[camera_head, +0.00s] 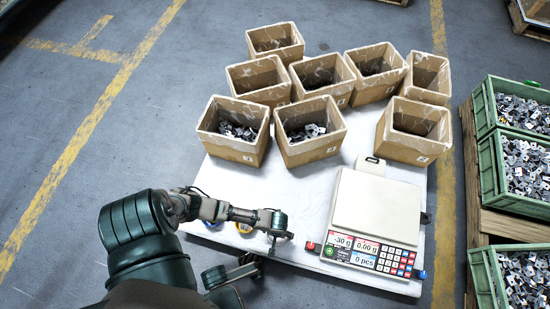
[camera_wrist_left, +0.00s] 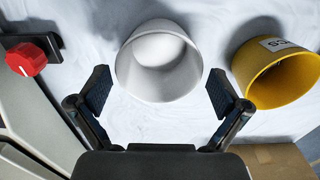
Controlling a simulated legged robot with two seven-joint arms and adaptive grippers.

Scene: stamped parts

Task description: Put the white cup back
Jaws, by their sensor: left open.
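The white cup (camera_wrist_left: 160,62) stands on the white table in the left wrist view, with its round mouth facing the camera. My left gripper (camera_wrist_left: 158,90) is open, with one finger on each side of the cup and a gap to it on both sides. The cup is not held. In the head view my left gripper (camera_head: 278,232) is low over the table, left of the scale, and largely hides what is below it.
A yellow cup (camera_wrist_left: 278,75) with a label stands right of the white cup in the wrist view. A scale (camera_head: 375,207) with a red knob (camera_wrist_left: 27,59) is close by. Several cardboard boxes (camera_head: 232,148) fill the table's far side; green crates (camera_head: 488,170) stand at right.

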